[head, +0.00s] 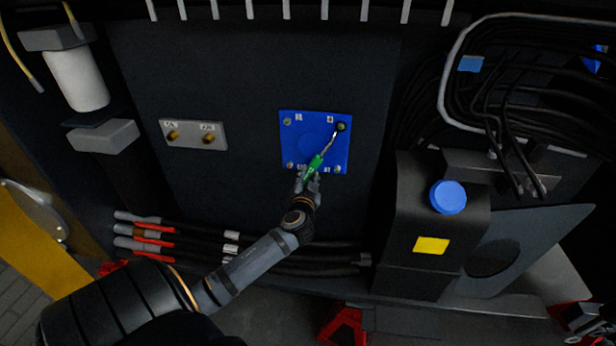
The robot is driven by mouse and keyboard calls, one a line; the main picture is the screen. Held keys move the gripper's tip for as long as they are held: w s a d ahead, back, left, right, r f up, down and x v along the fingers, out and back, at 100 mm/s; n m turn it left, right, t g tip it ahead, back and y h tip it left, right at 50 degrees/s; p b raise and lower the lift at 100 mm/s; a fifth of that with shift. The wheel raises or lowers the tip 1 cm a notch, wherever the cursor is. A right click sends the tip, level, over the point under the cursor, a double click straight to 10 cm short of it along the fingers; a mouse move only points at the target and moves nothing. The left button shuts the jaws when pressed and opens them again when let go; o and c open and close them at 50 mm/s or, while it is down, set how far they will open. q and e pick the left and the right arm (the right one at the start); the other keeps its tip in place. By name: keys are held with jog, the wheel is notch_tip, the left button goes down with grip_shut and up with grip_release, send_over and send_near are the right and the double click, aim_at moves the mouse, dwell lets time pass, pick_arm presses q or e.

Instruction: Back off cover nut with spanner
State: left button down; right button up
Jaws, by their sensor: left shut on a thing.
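A blue square cover plate (297,129) is fixed to the dark chassis panel, with a nut near each corner. My left gripper (309,180) is below the plate's lower edge, shut on the green handle of the spanner (316,162). The spanner's metal shaft slants up and right across the plate. Its head meets the dark, greenish nut (341,126) at the upper right corner; whether it is fully seated is too small to tell.
A grey plate with two brass fittings (193,134) is left of the cover. Hoses with red sleeves (150,234) run below. A dark tank with a blue cap (447,197) and bundled cables (520,90) stand at right. The panel around the cover is clear.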

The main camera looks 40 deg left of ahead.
pick_arm(q)
jog(key=shift+w+d+f+n+b, duration=0.35)
jog(key=shift+d+n+b, duration=0.1)
jog(key=shift+d+b, duration=0.2)
jog(key=shift+w+d+f+n+b, duration=0.25)
jog(key=shift+w+d+n+b, duration=0.15)
jog(key=shift+d+b, duration=0.2)
jog(key=shift+f, duration=0.1)
jog(key=shift+w+d+f+n+h+b, duration=0.15)
jog(key=shift+w+d+n+b, duration=0.25)
jog(key=shift+d+n+b, duration=0.25)
jog(key=shift+w+d+f+n+h+b, duration=0.15)
jog(key=shift+w+d+n+b, duration=0.25)
jog(key=shift+d+b, duration=0.3)
